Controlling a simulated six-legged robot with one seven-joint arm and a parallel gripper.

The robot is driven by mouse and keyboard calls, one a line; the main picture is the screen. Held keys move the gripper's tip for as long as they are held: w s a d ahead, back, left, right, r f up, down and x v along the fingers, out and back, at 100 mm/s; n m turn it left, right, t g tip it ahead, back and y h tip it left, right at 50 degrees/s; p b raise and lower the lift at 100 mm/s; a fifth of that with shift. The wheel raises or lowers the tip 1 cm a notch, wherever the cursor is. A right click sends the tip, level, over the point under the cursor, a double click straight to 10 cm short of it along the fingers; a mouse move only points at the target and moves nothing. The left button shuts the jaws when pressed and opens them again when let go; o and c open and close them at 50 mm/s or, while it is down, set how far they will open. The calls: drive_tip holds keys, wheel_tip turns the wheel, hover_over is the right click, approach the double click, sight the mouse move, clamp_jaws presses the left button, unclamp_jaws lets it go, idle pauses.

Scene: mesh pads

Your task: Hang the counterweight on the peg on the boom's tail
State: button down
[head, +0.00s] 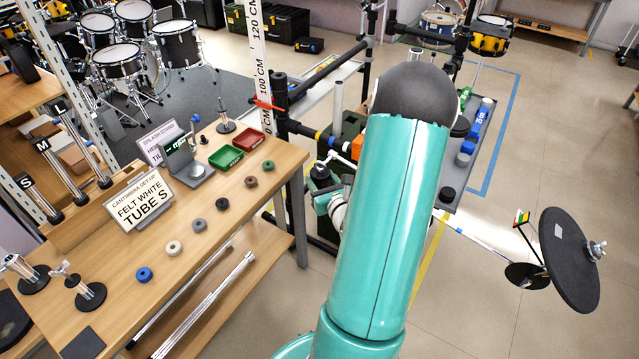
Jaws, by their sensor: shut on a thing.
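My teal arm fills the middle of the head view and hides much of what lies behind it. My gripper (322,172) is small and partly covered beyond the arm, left of it. It is shut on a dark piece, which I take for the counterweight; its outline is hard to make out. A dark bar with yellow, blue and orange bands (318,136), seemingly the boom's tail, lies just above the gripper. I cannot make out the peg, or whether the piece touches the bar. A pale rod (470,232) leads right to a round black pad (570,258).
A wooden bench (205,255) on the left bears several coloured rings, a green tray (225,157), a red tray (249,139) and signs. A black upright frame (365,80) and a grey table (462,185) stand behind my arm. The floor at right is mostly clear.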

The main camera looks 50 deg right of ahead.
drive_tip(key=shift+w+d, duration=0.2)
drive_tip(key=shift+d, duration=1.35)
drive_tip(key=shift+d+f, duration=0.5)
drive_tip(key=shift+d, duration=0.05)
